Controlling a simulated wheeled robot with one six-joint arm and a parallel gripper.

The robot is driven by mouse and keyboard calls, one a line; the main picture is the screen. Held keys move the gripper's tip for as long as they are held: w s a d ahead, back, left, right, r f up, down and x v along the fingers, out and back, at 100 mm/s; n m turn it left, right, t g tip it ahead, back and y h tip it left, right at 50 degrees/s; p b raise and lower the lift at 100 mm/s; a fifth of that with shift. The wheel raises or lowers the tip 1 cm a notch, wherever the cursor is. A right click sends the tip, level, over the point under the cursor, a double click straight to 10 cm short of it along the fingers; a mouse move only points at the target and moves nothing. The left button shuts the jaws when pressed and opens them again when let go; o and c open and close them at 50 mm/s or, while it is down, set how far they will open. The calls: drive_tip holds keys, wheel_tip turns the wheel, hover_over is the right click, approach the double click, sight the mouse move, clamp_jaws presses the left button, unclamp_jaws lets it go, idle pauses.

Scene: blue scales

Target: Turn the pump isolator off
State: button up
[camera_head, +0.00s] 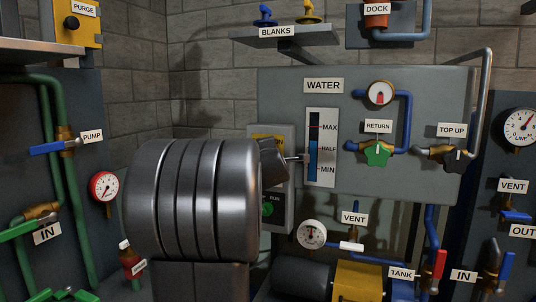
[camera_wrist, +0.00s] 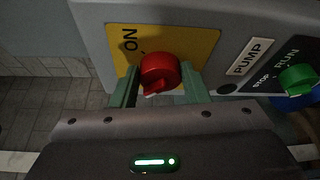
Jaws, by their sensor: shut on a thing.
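The pump isolator is a red rotary knob (camera_wrist: 160,70) on a yellow plate (camera_wrist: 205,42) in the wrist view. The word ON is printed sideways on the plate, to the left of the knob. My gripper (camera_wrist: 160,80) has its two greenish fingers on either side of the knob, shut on it. The OFF mark does not show, and I cannot tell exactly where the knob points.
Beside the isolator are a PUMP label (camera_wrist: 250,57) and a green RUN/STOP switch (camera_wrist: 297,78). The WATER panel (camera_head: 430,100), with its level gauge (camera_head: 313,160) and valves, stands close right of the box. A shelf labelled BLANKS (camera_head: 315,36) juts out above.

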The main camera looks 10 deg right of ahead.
idle(0.4)
drive_tip(key=o, duration=1)
drive_tip(key=shift+p+v, duration=0.55)
drive_tip(key=shift+v, duration=6.4)
drive_tip(key=shift+w, duration=0.1)
drive_tip(key=b+x, duration=0.1)
drive_tip(key=x, duration=1.2)
drive_tip(key=shift+w+d, duration=0.1)
drive_tip(key=shift+w, duration=0.3)
